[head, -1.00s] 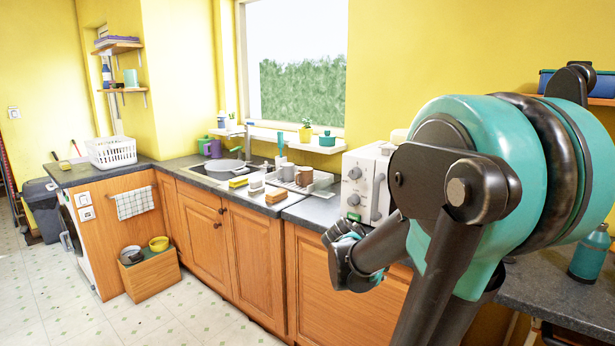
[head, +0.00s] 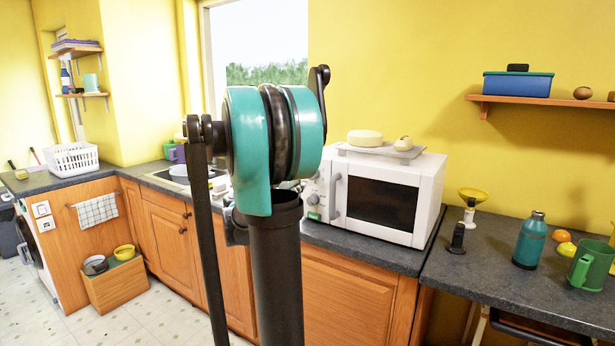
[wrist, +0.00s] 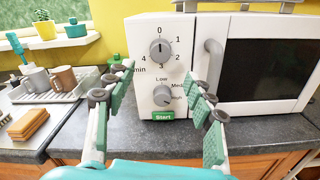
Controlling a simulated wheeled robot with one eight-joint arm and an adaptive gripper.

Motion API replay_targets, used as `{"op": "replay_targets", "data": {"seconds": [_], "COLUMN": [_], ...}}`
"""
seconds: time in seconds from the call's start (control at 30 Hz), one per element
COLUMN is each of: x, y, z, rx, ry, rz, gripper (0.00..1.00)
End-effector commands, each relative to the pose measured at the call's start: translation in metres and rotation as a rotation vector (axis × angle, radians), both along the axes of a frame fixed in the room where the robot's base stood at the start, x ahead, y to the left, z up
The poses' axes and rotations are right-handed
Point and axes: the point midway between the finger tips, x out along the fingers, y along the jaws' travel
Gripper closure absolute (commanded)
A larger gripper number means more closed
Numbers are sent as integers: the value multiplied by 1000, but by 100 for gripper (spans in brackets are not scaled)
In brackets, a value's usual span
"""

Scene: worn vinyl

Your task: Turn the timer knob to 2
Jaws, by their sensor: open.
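The timer knob (wrist: 160,49) is a grey dial at the top of the white microwave's (wrist: 190,28) panel, with 0 above it, 1 and 2 to its right, 3 below and 4 min to its left. In the head view the microwave (head: 425,193) stands on the counter; my arm hides most of my gripper and part of the panel.
A second knob (wrist: 162,96), marked Low to High, and a green Start button (wrist: 163,115) sit below the timer. The door handle (wrist: 213,65) is close on the right. A rack with mugs (wrist: 64,78) stands left. A tray with round items lies on the microwave.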

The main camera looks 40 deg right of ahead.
Motion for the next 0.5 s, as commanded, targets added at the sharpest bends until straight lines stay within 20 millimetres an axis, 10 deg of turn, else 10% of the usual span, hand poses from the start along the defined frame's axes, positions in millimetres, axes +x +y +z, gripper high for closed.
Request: {"op": "replay_targets", "data": {"seconds": [0.5], "x": [36], "y": [-90], "z": [0], "rx": [1], "ry": [-2], "rz": [-2], "gripper": [46]}}
